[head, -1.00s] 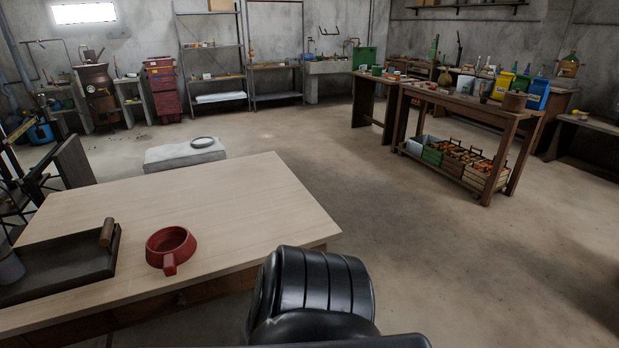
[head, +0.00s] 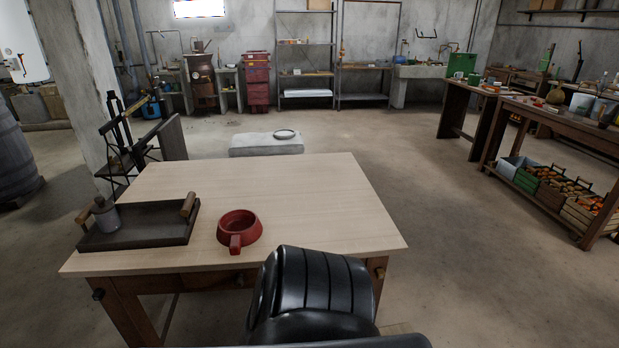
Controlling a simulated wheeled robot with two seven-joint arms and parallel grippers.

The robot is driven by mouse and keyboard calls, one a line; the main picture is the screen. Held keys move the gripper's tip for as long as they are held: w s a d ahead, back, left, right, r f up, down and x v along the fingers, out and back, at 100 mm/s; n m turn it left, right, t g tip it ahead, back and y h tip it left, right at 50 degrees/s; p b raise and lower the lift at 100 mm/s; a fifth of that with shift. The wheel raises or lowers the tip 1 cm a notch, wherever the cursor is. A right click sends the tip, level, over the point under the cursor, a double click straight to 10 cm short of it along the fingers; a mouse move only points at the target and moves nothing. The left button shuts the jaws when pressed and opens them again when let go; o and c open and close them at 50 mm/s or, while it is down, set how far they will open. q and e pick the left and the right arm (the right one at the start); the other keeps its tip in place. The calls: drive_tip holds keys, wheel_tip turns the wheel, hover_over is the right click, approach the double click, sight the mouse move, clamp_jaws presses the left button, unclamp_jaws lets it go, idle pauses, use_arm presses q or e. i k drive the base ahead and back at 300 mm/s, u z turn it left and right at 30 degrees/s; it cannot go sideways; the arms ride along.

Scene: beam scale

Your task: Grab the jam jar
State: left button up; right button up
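I cannot make out a jam jar for certain. A small grey lidded pot or jar (head: 107,216) stands at the left end of a dark tray (head: 155,222) with wooden handles; I cannot tell what it holds. The tray lies on the light wooden table (head: 300,195). A red round dish with a stub handle (head: 238,238) sits on the table just right of the tray. Neither of my grippers shows in the head view.
A low grey block (head: 266,145) with a ring on it stands behind the table. A workbench (head: 560,119) with several items and crates of produce below is at the right. A grey barrel (head: 12,155) stands far left. Open floor lies between table and workbench.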

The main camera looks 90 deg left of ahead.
sight(110, 222)
drive_tip(key=u, duration=2.45)
